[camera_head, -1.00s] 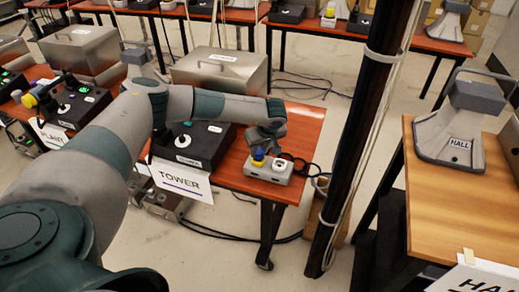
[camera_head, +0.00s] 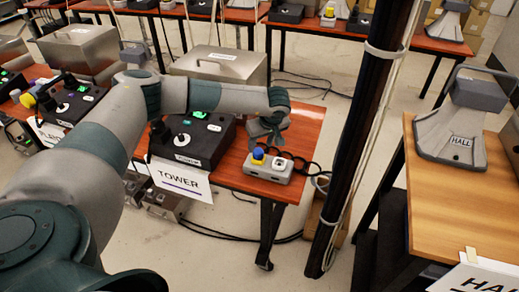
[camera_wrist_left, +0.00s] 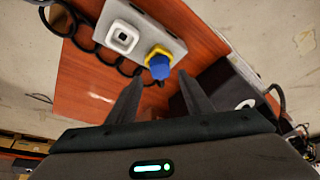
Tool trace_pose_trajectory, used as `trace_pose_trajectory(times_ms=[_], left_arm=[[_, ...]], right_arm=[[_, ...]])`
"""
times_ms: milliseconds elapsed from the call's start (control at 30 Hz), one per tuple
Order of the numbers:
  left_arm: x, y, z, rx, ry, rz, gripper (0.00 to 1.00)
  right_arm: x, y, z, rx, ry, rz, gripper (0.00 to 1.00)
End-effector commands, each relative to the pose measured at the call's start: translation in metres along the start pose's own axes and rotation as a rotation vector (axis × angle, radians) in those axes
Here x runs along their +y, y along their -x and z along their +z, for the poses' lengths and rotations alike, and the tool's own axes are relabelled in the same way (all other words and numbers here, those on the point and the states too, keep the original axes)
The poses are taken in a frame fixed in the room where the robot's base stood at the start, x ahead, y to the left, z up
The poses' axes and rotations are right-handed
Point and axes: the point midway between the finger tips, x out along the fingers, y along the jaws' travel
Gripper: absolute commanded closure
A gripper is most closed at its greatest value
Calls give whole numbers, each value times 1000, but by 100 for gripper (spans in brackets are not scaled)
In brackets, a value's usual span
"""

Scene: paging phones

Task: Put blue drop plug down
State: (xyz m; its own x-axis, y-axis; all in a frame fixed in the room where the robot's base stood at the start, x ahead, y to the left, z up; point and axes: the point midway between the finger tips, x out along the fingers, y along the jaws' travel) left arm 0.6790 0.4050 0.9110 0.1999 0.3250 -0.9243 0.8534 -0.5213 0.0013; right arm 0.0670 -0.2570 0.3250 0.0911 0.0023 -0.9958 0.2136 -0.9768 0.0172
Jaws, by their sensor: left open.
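The blue drop plug (camera_head: 257,154) stands in a yellow collar at the left end of a small grey socket box (camera_head: 270,170) on the TOWER table. In the left wrist view the blue plug (camera_wrist_left: 160,66) sits in the yellow collar (camera_wrist_left: 158,52), beside a white square socket (camera_wrist_left: 122,36). My left gripper (camera_head: 267,137) is above and a little behind the box in the head view. Its two fingers (camera_wrist_left: 158,98) are apart with nothing between them, and the plug lies beyond their tips. My right gripper is not in view.
A black console (camera_head: 192,142) with the TOWER sign (camera_head: 182,181) stands left of the box. A black coiled cable (camera_head: 303,166) lies at its right. A dark post (camera_head: 365,110) rises right of the table. The wooden HALL table (camera_head: 455,190) is farther right.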

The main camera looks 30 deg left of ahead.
Motion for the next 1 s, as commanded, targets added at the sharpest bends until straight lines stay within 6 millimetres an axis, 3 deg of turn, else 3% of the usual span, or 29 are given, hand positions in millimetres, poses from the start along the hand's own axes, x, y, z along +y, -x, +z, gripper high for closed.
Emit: trace_pose_trajectory(times_ms=[367, 500, 700, 1000], left_arm=[[1, 64, 0, 2, -1, 4, 54], [0, 78, 0, 1, 0, 1, 54], [0, 84, 0, 1, -1, 1, 54], [0, 84, 0, 1, -1, 0, 54]], right_arm=[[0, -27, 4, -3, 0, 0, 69], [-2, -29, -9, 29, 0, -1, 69], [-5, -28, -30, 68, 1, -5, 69], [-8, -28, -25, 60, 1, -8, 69]])
